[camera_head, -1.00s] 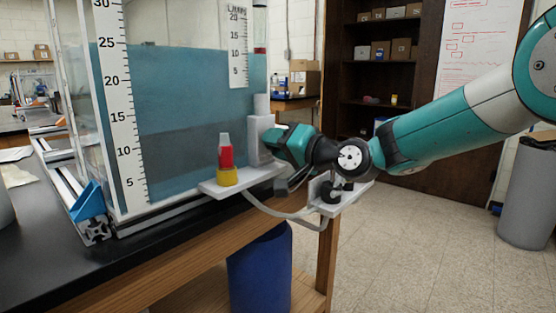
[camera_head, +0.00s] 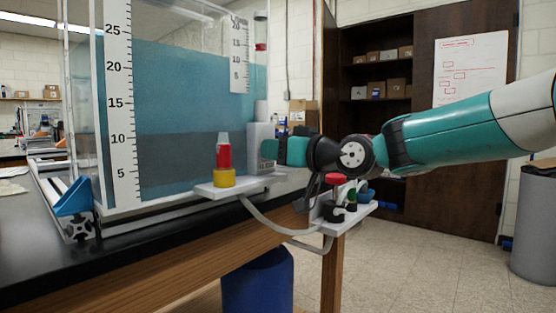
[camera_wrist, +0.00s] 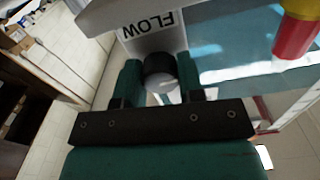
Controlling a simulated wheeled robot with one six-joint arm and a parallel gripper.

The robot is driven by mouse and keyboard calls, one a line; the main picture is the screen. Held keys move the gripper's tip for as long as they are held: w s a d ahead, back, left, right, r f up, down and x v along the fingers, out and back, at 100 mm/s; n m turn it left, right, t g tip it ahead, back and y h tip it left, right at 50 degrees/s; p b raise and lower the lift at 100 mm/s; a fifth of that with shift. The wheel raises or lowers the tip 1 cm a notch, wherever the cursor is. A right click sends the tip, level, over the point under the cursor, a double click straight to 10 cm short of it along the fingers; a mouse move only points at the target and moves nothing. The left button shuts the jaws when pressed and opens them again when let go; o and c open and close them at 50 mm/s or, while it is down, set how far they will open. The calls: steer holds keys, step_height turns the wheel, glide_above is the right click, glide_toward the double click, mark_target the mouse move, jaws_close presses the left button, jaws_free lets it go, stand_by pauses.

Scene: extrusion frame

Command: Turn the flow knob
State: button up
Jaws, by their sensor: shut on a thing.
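The flow knob (camera_wrist: 160,68) is a dark round knob on a white housing labelled FLOW (camera_wrist: 152,30), whose letters appear upside down in the wrist view. My gripper (camera_wrist: 160,78) has its two green fingers on either side of the knob and is shut on it. In the head view my gripper (camera_head: 270,152) reaches from the right to the white housing (camera_head: 258,136) beside the tank. The knob is hidden there behind the fingers.
A red and yellow fitting (camera_head: 224,165) stands on a white shelf (camera_head: 213,190) left of the housing. A small shelf with a red-topped valve (camera_head: 338,179) lies below my wrist, with a hose (camera_head: 268,218) between them. A water tank (camera_head: 180,110) fills the left.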

steer(key=shift+f+n, duration=0.2)
steer(key=shift+n, duration=0.1)
steer(key=o, duration=0.9)
steer(key=shift+r, duration=0.1)
steer(key=b+v, duration=0.1)
steer(key=v, duration=1.6)
steer(key=shift+s+d, duration=0.15)
steer(key=shift+s, duration=0.05)
